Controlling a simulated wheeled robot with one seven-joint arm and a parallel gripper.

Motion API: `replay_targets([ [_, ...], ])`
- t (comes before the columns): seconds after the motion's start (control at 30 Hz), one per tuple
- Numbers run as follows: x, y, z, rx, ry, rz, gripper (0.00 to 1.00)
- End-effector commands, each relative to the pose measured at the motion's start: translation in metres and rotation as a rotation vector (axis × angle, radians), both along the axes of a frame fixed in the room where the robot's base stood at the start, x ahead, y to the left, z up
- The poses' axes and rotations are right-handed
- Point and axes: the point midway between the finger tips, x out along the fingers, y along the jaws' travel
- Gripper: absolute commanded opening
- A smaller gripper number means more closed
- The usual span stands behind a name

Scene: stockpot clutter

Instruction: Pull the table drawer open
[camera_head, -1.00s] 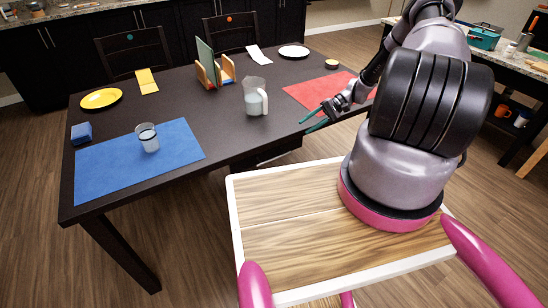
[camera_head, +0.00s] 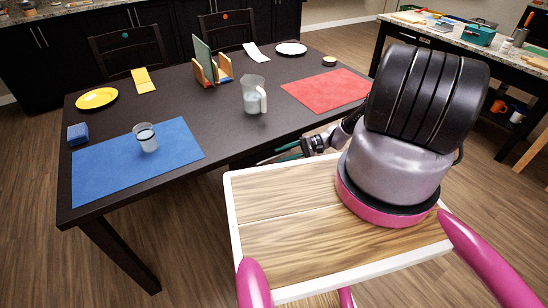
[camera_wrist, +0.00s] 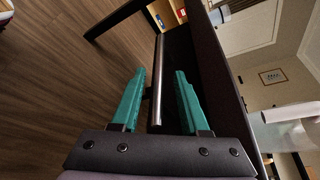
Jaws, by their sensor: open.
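The table (camera_head: 200,110) is dark, and its front edge faces me in the head view. My gripper (camera_head: 284,152), with teal fingers, is low beside that front edge. In the wrist view my gripper (camera_wrist: 160,74) is open, one finger on each side of a long silver bar handle (camera_wrist: 157,65). The handle is on the dark drawer front (camera_wrist: 178,58) under the tabletop. The drawer looks shut. I cannot tell whether the fingertips reach past the bar, and no contact is clear. In the head view my arm and the tabletop hide most of the drawer.
On the table are a pitcher (camera_head: 254,94), a glass (camera_head: 146,137), a blue mat (camera_head: 105,170), a red mat (camera_head: 325,90), a yellow plate (camera_head: 97,98) and a book rack (camera_head: 211,70). Chairs stand behind. A cluttered counter (camera_head: 480,45) is at right.

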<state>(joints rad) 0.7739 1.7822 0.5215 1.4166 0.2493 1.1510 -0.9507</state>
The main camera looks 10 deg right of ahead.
Motion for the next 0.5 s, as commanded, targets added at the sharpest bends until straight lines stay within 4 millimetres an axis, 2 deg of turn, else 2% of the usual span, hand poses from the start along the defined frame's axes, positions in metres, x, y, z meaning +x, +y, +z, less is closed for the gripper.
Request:
replay_targets([
  [0.03,-0.001,0.01,-0.002,0.003,0.002,0.003,0.45],
  [0.2,0.0,0.029,-0.006,0.001,0.001,0.001,0.45],
  [0.5,0.001,0.036,-0.008,0.001,0.002,-0.001,0.45],
])
